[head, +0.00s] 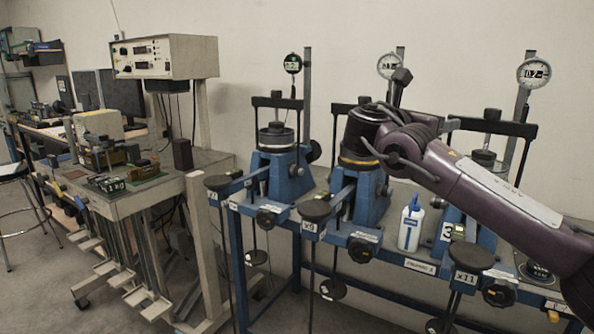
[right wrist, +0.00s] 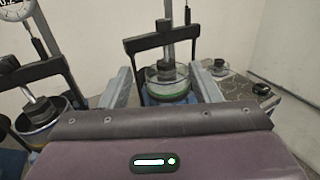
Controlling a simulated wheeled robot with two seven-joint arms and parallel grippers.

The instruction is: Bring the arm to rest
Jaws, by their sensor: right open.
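My right arm enters the head view from the right, and its dark wrist (head: 375,130) is in front of the middle lever frame (head: 370,195). Its fingers cannot be made out there. In the right wrist view my right gripper (right wrist: 161,70) is open, with its two grey fingers apart. Between and beyond them stands a lever frame's round cell with a green ring (right wrist: 168,89); nothing is seen held. The left lever frame (head: 285,175) stands clear of the arm, and the right lever frame (head: 470,228) is partly hidden behind it. My left gripper is not in view.
A white bottle (head: 411,228) stands on the blue bench between the middle and right frames. Dial gauges (head: 535,72) rise on posts behind. Round black hanger tops (head: 314,209) line the front. A bench with a control box (head: 165,57) is at the left. A small glass dish (right wrist: 218,68) lies right of the gripper.

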